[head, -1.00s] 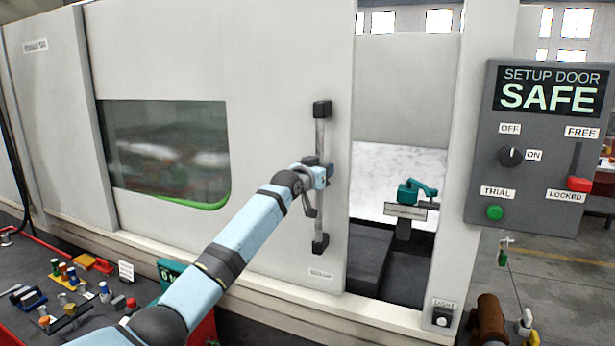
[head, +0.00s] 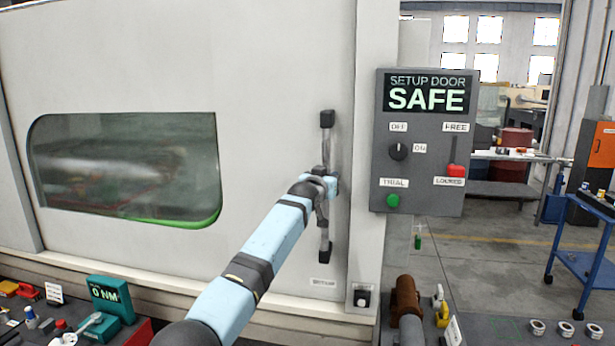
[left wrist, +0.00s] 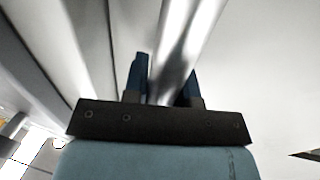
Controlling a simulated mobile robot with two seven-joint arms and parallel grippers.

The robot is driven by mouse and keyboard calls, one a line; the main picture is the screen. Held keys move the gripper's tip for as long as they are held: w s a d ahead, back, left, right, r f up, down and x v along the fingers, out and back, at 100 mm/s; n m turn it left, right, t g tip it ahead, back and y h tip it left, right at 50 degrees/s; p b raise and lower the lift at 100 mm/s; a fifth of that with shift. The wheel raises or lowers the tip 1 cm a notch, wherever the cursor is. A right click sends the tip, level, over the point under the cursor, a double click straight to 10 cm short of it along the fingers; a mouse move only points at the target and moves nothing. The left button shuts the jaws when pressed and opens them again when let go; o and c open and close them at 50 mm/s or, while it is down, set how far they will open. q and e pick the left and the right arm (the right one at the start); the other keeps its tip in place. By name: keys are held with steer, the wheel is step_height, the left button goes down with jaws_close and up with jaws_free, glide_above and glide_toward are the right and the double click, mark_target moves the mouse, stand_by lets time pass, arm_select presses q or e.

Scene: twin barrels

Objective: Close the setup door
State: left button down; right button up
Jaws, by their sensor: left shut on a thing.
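The setup door (head: 270,90) is a large pale panel with a dark window (head: 125,165) edged in green. Its right edge is against the grey-white post, and no opening shows between them. The door handle (head: 326,150) is a vertical metal bar with black end mounts. My left gripper (head: 328,184) is at the middle of the handle. In the left wrist view, the blue fingers of my left gripper (left wrist: 166,82) stand on both sides of the handle bar (left wrist: 185,45) and are shut on it. My right gripper is not in view.
A grey control panel (head: 380,150) reads "SETUP DOOR SAFE", with an OFF/ON knob (head: 398,152), a green TRIAL button (head: 393,200) and a red lever (head: 455,171) at LOCKED. A teal torque device (head: 110,300) and a brown cylinder (head: 406,298) stand on benches in front.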

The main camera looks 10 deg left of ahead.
arm_select(q)
steer(key=shift+d, duration=0.25)
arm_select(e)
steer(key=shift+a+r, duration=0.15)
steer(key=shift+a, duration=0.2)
arm_select(q)
steer(key=c, duration=1.1)
jaws_free()
steer(key=shift+c, duration=0.2)
steer(key=shift+o, duration=1.1)
steer(key=shift+d, duration=0.25)
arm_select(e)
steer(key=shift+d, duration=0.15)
arm_select(q)
steer(key=shift+a, duration=0.1)
steer(key=b+v, duration=0.3)
steer(key=v, duration=1)
steer(key=shift+s, duration=0.45)
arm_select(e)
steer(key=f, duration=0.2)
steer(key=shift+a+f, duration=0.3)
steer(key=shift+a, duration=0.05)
